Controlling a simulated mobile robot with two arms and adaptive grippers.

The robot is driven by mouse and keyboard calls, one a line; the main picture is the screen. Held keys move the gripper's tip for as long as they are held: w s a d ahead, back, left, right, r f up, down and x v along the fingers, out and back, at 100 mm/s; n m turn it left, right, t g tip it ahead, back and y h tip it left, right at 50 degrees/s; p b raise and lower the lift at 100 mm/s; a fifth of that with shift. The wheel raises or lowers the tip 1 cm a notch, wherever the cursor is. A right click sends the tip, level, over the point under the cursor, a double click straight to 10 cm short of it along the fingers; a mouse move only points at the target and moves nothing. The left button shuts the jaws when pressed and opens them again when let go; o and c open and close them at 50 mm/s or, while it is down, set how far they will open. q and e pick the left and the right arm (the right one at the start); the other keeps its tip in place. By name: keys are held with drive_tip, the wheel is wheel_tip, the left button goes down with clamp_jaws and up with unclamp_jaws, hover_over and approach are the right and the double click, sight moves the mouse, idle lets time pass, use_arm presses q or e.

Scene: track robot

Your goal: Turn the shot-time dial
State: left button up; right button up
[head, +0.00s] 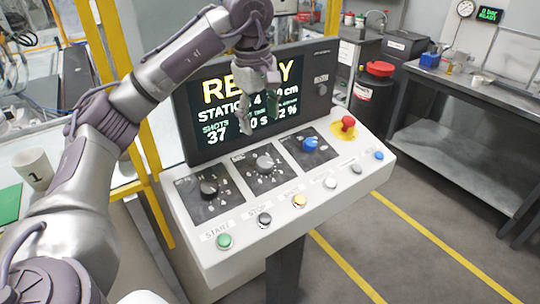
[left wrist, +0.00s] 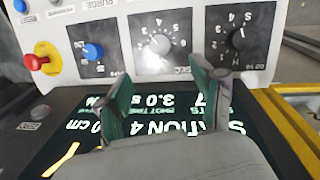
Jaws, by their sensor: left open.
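The control console has three dials on dark square plates. The middle grey dial (head: 264,162), marked with numbers and SEC, looks like the shot-time dial; it also shows in the left wrist view (left wrist: 160,43). A black dial (head: 208,187) is to its left and a blue dial (head: 309,144) to its right. My left gripper (head: 260,108) is open and empty in front of the screen, above the middle dial and apart from it. In the left wrist view its green-padded fingers (left wrist: 160,78) are spread, with the grey dial beyond them. My right gripper is not in view.
The screen (head: 220,85) stands behind the dials. Several coloured buttons line the console's front, including a green START button (head: 224,240). A red mushroom button (head: 348,121) is at the right. Yellow posts (head: 112,45) stand left; a cup (head: 36,170) is far left.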

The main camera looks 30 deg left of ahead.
sight(266, 162)
use_arm(q)
drive_tip(key=f, duration=0.3)
drive_tip(key=shift+s+d+f+b, duration=0.1)
drive_tip(key=shift+s+f+b, duration=0.2)
drive_tip(key=shift+b, duration=0.1)
drive_tip(key=shift+w+f, duration=0.2)
drive_tip(key=shift+f, duration=0.3)
drive_tip(key=shift+w+f, duration=0.15)
drive_tip(key=shift+f, duration=0.35)
drive_tip(key=f, duration=0.5)
drive_tip(key=shift+w+d+f+b, duration=0.1)
drive_tip(key=shift+w+b, duration=0.2)
drive_tip(key=shift+w, duration=0.1)
drive_tip(key=shift+f, duration=0.35)
drive_tip(key=shift+w+f, duration=0.15)
drive_tip(key=shift+f, duration=0.3)
drive_tip(key=c, duration=1.1)
drive_tip(key=shift+c, duration=0.2)
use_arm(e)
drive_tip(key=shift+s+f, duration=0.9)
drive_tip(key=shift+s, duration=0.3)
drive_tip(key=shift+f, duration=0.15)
